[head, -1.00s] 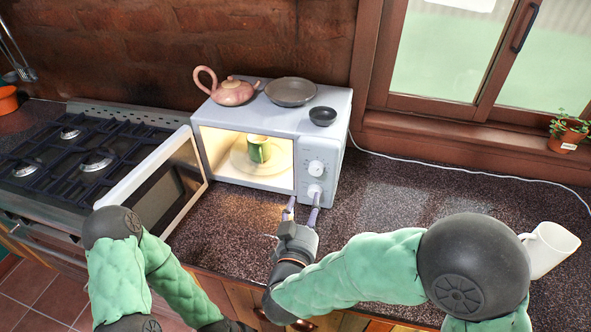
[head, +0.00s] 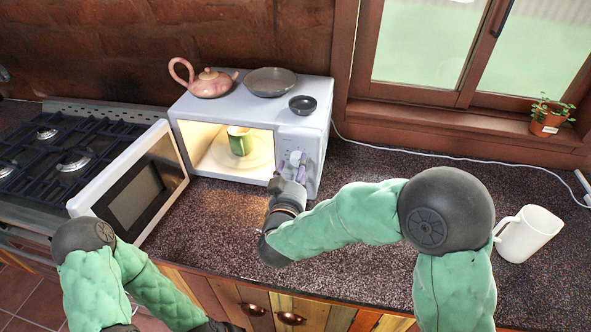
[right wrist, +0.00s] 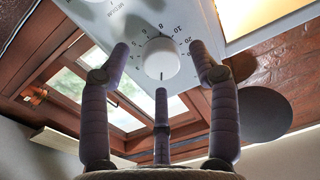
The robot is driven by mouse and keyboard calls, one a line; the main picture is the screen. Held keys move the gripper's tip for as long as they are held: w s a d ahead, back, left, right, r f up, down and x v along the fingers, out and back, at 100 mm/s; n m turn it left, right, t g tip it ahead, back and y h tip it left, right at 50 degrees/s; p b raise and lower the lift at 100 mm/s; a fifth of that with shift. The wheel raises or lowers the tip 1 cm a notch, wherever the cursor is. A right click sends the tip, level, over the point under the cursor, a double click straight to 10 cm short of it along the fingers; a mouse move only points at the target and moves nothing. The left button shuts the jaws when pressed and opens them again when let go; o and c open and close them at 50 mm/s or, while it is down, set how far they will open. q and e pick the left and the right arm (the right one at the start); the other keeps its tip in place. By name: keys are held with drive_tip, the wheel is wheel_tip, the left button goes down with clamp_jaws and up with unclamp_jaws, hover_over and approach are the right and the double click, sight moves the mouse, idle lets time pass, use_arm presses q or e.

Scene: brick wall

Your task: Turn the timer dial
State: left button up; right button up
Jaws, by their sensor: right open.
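The white microwave (head: 250,107) stands on the counter with its door (head: 130,190) open to the left. Its control panel is right of the lit cavity. The timer dial (right wrist: 161,60), a white knob ringed by numbers, fills the middle of the right wrist view. In the head view the upper dial (head: 296,158) is partly covered by my fingers. My right gripper (head: 291,172) is open at the panel. In the right wrist view its fingers (right wrist: 160,65) stand apart around the dial; contact cannot be told. My left gripper is out of view below the picture.
A green and white mug (head: 240,141) stands inside the microwave. A teapot (head: 208,83), a plate (head: 270,81) and a small bowl (head: 302,105) rest on top. A white mug (head: 530,234) is at the right.

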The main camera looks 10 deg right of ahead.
drive_tip(key=shift+w+d, duration=0.1)
drive_tip(key=shift+w, duration=0.15)
drive_tip(key=c, duration=1.1)
drive_tip(key=shift+s+p, duration=0.1)
drive_tip(key=shift+p, duration=0.4)
drive_tip(key=shift+c, duration=0.3)
drive_tip(key=shift+f+n, duration=0.15)
drive_tip(key=shift+n, duration=0.15)
drive_tip(key=o, duration=1.2)
drive_tip(key=shift+c, duration=0.2)
